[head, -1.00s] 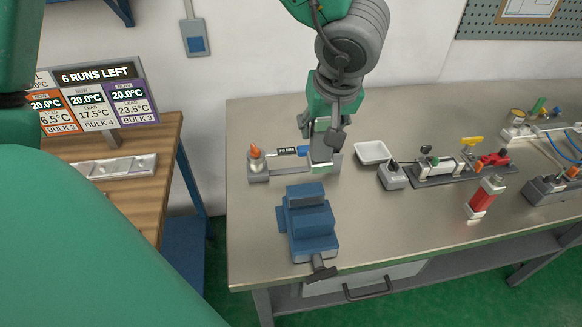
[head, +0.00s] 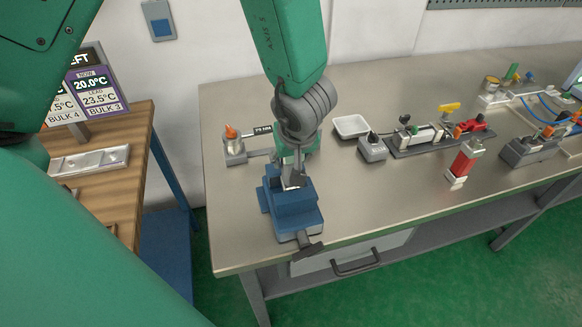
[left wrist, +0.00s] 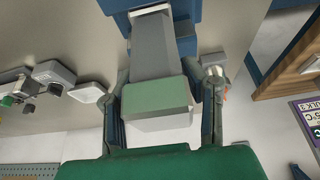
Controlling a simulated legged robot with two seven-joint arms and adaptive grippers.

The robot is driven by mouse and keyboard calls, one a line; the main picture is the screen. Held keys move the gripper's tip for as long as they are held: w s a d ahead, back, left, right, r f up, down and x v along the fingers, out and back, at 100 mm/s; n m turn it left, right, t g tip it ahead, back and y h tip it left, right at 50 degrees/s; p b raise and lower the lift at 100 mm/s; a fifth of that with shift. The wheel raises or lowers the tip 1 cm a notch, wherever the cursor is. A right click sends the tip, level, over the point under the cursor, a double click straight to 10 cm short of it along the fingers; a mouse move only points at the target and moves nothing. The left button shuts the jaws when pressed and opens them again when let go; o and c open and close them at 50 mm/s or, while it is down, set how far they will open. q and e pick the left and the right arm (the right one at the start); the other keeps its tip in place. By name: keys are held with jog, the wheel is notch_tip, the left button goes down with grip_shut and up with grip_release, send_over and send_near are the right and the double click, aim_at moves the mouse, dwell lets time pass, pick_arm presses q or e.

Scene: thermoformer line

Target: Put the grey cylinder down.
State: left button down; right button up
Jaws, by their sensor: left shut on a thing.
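My left gripper (head: 292,176) is low over the blue vise (head: 293,205) at the bench's front left. In the left wrist view its two dark fingers (left wrist: 163,90) stand on either side of a grey, flat-sided piece (left wrist: 155,48), which I take to be the grey cylinder. The piece reaches over the blue vise in that view. The fingers are shut on it. In the head view the arm and fingers hide most of it. I cannot tell whether it touches the vise. My right gripper is not in view.
A small fixture with an orange-tipped part (head: 232,145) stands behind the vise, partly hidden by my arm. Bare bench lies between the vise and the red cylinder.

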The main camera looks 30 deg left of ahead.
pick_arm(q)
jog(key=shift+f, duration=0.85)
jog(key=shift+w+a+f+b, duration=0.15)
jog(key=shift+f+b, duration=0.15)
jog(key=shift+a, duration=0.1)
jog(key=c, duration=1)
grip_release()
jog(key=shift+o, duration=0.2)
jog(key=shift+r, duration=0.25)
jog(key=p+v, duration=0.4)
jog(key=v, duration=0.7)
jog(key=shift+s+r, duration=0.25)
jog(key=shift+r, duration=0.05)
